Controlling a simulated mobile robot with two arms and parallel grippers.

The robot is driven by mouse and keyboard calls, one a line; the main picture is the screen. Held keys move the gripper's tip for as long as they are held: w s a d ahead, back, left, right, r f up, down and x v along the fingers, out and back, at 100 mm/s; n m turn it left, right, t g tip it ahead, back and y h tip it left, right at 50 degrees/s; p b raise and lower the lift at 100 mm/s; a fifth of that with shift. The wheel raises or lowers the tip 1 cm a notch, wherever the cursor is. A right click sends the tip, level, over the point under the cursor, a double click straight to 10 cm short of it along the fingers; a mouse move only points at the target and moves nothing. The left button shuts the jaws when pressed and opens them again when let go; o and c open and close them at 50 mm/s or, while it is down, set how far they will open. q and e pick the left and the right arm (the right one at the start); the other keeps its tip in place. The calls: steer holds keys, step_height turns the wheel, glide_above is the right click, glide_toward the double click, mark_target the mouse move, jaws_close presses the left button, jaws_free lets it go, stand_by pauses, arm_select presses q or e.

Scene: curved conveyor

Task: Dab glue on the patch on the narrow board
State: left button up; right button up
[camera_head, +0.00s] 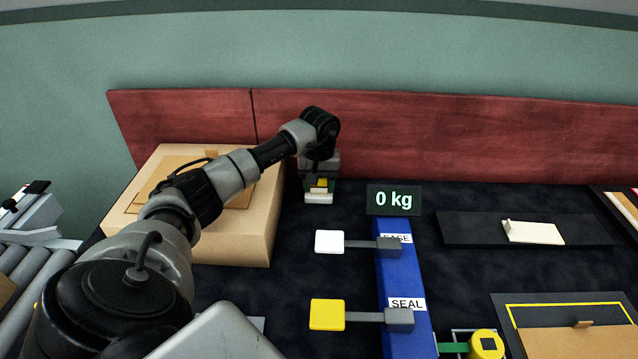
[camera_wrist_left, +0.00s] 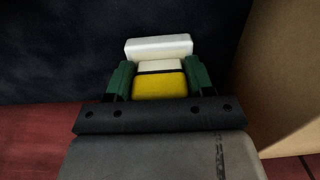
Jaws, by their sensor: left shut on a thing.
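My left gripper (camera_head: 319,188) reaches over the dark table near the red back wall, pointing down. Its green fingers are shut on a small yellow-and-white tool (camera_wrist_left: 160,85), with a dark band across it and a wide white block (camera_wrist_left: 158,47) at its end. In the head view the white end (camera_head: 318,198) is low, close to the table; I cannot tell whether it touches. A narrow dark board (camera_head: 470,230) lies at the right, with a cream piece (camera_head: 535,233) bearing a small peg on it. I cannot make out a separate patch. My right gripper is not in view.
A large cardboard box (camera_head: 250,235) stands under my left arm. A blue rack (camera_head: 400,270) carries a white pad (camera_head: 329,241) and a yellow pad (camera_head: 327,314), below a "0 kg" display (camera_head: 394,200). A yellow rounded object (camera_head: 487,344) and a yellow-outlined panel (camera_head: 520,305) lie front right.

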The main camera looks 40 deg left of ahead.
arm_select(q)
steer(key=shift+r, duration=0.15)
steer(key=shift+r+p, duration=0.25)
steer(key=shift+p, duration=0.05)
steer(key=shift+r+p, duration=0.55)
steer(key=shift+r, duration=0.25)
steer(key=shift+r+p, duration=1.5)
steer(key=shift+r, duration=0.8)
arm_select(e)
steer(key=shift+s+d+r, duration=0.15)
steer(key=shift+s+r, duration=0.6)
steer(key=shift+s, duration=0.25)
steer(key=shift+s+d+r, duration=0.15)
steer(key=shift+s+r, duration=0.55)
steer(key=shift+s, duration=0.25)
